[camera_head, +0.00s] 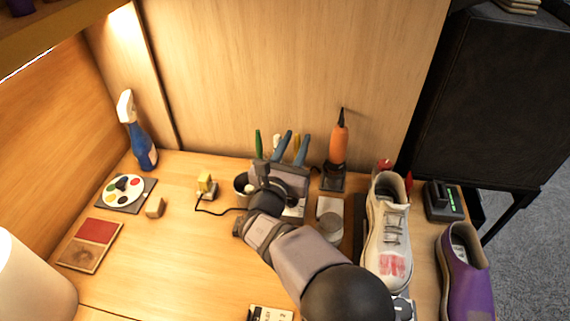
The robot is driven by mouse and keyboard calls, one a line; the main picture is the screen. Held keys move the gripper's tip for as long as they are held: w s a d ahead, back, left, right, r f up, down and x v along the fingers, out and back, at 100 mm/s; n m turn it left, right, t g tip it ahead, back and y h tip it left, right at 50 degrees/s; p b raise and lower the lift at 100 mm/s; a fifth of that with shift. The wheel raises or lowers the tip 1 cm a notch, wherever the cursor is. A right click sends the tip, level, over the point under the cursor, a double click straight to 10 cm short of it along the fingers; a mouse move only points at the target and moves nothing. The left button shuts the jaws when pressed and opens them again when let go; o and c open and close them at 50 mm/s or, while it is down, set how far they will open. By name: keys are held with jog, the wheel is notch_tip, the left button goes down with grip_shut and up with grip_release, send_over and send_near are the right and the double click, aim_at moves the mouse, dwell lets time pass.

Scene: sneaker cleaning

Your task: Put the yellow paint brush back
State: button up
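My gripper (263,170) reaches into the brush holder area from the front. My dark wrist covers part of its fingers, so I cannot tell whether they are open or shut. A grey holder (290,174) stands near the back wall, just behind and to the right of my gripper. Several upright handles rise there: a green one (258,144), a pale one (277,142) and blue ones (285,146). A thin yellow handle (296,145), likely the yellow paint brush, shows between the blue ones. Its lower end is hidden, and I cannot tell whether my gripper touches it.
An orange-topped tool (338,145) stands right of the holder. A white sneaker (388,235) and a purple shoe (466,275) are at the right.

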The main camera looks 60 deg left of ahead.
jog(key=b+v, duration=0.1)
jog(key=v, duration=1)
jog(key=shift+w, duration=0.1)
